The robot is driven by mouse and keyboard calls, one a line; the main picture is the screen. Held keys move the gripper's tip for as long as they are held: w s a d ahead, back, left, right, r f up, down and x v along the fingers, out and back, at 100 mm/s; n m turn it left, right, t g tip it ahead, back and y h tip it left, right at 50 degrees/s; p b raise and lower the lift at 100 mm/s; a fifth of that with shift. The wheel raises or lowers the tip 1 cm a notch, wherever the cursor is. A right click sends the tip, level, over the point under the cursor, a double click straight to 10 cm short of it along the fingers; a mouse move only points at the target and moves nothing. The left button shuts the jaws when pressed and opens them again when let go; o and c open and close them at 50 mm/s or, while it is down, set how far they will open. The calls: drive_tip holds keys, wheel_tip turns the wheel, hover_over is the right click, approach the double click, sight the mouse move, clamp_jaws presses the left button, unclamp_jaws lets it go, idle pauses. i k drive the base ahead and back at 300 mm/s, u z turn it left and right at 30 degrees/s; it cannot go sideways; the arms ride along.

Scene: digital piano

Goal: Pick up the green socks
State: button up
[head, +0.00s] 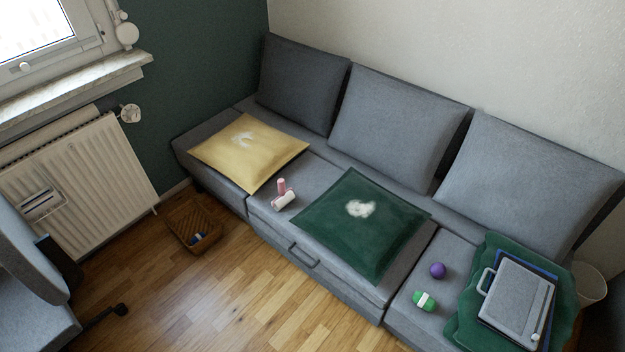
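The green socks (424,301) look like a small green bundle with a white band. They lie on the right seat of the grey sofa (405,320), near its front edge. A purple ball (437,270) is just behind them, apart from them. My gripper is not in view, so its state does not show.
A dark green cushion (345,240) lies left of the socks, and a green mat (462,325) with a grey case (515,300) lies to their right. Pink and white rolls (283,198), a yellow cushion (255,165) and a floor basket (190,222) are further left. Wooden floor before the sofa is clear.

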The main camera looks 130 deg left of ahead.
sight(421, 299)
drive_tip(key=u, duration=4.2)
